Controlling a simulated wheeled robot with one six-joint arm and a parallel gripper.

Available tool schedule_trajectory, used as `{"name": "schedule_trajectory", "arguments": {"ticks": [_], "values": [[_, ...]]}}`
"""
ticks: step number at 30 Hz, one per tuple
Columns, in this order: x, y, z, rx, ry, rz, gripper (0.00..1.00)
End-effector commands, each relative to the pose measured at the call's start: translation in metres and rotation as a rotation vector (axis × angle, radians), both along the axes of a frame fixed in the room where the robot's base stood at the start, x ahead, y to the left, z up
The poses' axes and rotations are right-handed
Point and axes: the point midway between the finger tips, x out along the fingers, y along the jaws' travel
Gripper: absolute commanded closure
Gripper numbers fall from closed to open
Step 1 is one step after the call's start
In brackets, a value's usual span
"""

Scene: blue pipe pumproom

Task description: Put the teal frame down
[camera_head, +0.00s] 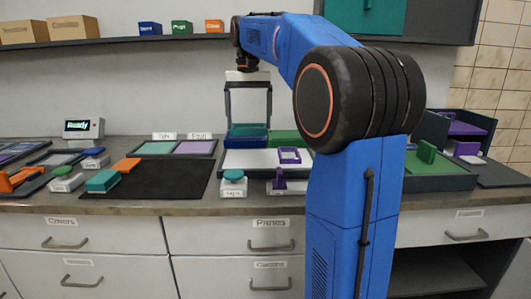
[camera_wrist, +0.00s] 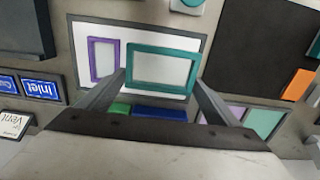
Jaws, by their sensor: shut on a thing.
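My gripper (camera_head: 248,121) reaches down over the back of the counter, its two long fingers wide apart. In the wrist view my gripper (camera_wrist: 161,80) is shut on the teal frame (camera_wrist: 162,48), a rectangular ring with one finger at each short side. Behind the frame is a white board with a dark border (camera_wrist: 145,30), which also lies on the counter in the head view (camera_head: 245,162). I cannot tell whether the frame touches the board. A smaller purple frame (camera_wrist: 92,62) lies on that board, beside the teal one; it also shows in the head view (camera_head: 289,149).
A blue block (camera_wrist: 158,113) and a green block (camera_wrist: 119,108) sit by the board's back edge. A teal-topped button (camera_head: 233,177) and a purple stand (camera_head: 279,180) are at its front. A black mat (camera_head: 150,187) lies left; a green tray (camera_head: 440,181) stands right.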

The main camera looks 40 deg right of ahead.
Motion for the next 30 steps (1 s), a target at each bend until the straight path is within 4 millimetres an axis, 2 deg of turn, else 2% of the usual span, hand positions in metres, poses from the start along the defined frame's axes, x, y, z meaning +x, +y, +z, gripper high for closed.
{"name": "schedule_trajectory", "arguments": {"ticks": [10, 17, 25, 30], "values": [[-0.001, 0.000, -0.048, 0.000, 0.002, 0.000, 0.38], [0.000, 0.000, -0.063, 0.001, 0.001, 0.000, 0.38], [-0.001, 0.000, -0.096, 0.000, 0.002, 0.000, 0.38], [0.000, 0.000, -0.099, 0.000, 0.000, 0.000, 0.38]]}}
